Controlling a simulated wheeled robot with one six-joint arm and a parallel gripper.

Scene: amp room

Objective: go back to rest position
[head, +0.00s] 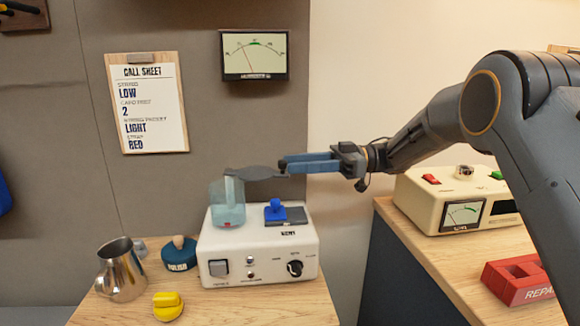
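My gripper (284,164) is in the upper middle of the head view. Its blue fingers point left, in the air above the white box with a knob (222,270). The fingers are seen nearly side-on, and I cannot tell whether they are open or shut. A flat dark grey piece (252,173) shows at the fingertips, over the translucent blue container (228,205). I cannot tell whether the fingers hold it or whether it rests on the container. My arm reaches in from the right, bent at a raised elbow.
A metal pitcher (122,272), a dark blue round item (180,257) and a yellow piece (168,307) stand on the left wooden top. At right are a cream meter box (415,195) and red block (518,280). A gap separates the counters.

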